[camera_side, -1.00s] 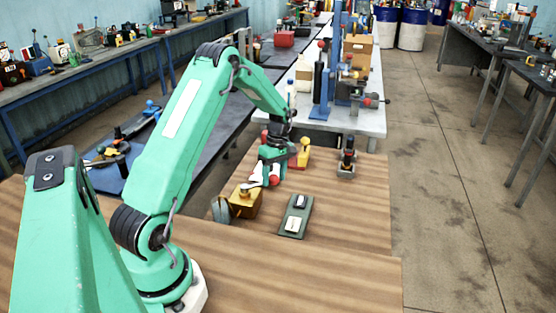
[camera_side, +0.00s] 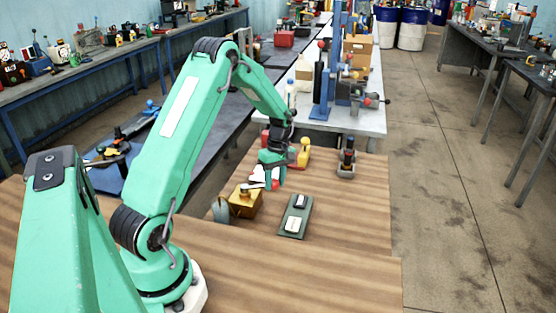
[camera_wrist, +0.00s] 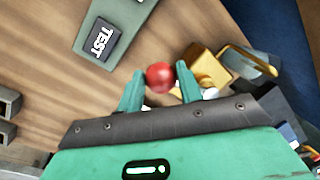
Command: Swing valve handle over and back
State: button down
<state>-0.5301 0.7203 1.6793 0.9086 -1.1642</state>
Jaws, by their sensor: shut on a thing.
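A brass-yellow valve block (camera_side: 244,204) sits on the wooden table, left of a green plate with white labels (camera_side: 295,216). The valve's red ball knob (camera_wrist: 160,77) is between the two green fingertips of my gripper (camera_wrist: 160,74) in the wrist view. My gripper (camera_side: 271,176) is shut on this knob, just above and right of the block in the side view. The yellow valve body (camera_wrist: 208,68) shows behind the right finger in the wrist view. The lever's shaft is mostly hidden by the fingers and the gripper body.
A grey fixture with a black part (camera_side: 346,160) is at the back right. The table's right front area is clear.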

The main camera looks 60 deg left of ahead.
jog(key=shift+s+d, duration=0.65)
jog(key=shift+s, duration=0.1)
jog(key=c, duration=0.9)
grip_release()
jog(key=shift+c, duration=0.2)
jog(key=shift+w, duration=0.1)
jog(key=shift+w+r, duration=0.1)
jog(key=shift+r, duration=0.25)
jog(key=shift+w+a+r, duration=0.1)
jog(key=shift+w+r, duration=0.05)
jog(key=shift+r, duration=1)
jog(key=shift+w+a+r, duration=0.15)
jog(key=shift+r, duration=1.05)
jog(key=shift+w+a+r, duration=0.1)
jog(key=shift+w+r, duration=0.05)
jog(key=shift+r, duration=1)
